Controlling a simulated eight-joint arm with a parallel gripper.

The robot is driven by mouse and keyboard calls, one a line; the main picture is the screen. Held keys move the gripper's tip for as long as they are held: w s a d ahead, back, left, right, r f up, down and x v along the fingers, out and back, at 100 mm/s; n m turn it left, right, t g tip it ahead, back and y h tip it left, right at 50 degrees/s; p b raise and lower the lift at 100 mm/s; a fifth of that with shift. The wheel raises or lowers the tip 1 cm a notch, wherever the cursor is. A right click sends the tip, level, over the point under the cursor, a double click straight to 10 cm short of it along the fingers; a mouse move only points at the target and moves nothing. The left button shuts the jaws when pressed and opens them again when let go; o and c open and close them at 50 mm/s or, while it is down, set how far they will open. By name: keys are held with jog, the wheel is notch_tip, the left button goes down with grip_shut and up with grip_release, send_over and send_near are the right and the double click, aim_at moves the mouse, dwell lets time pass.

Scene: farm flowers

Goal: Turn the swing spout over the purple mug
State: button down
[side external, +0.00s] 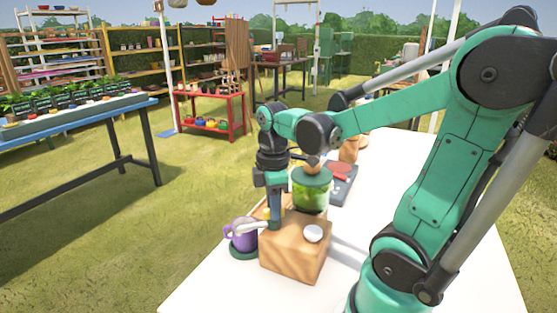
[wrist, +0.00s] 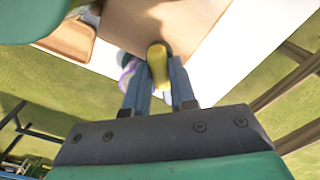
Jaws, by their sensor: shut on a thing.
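The purple mug (side external: 243,236) stands upright on a dark green round base at the left edge of the white table. A pale spout (side external: 247,227) reaches from the wooden block (side external: 290,262) leftward, and its end appears over the mug's mouth. My gripper (side external: 275,222) points down at the block's left side. In the wrist view my fingers (wrist: 160,95) are shut on a yellow piece (wrist: 158,60), seemingly the spout's grip. A bit of purple and white (wrist: 125,72), likely the mug and spout, shows beside the left finger. My fingers partly hide the spout's joint.
A glass jar with green contents (side external: 310,195) stands just behind my gripper. A grey tray with a red item (side external: 341,180) lies farther back. The white table's (side external: 205,285) front left is clear.

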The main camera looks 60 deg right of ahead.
jog(key=m, duration=0.4)
jog(key=shift+m, duration=1.8)
jog(key=c, duration=0.7)
grip_release()
jog(key=shift+r, duration=2.85)
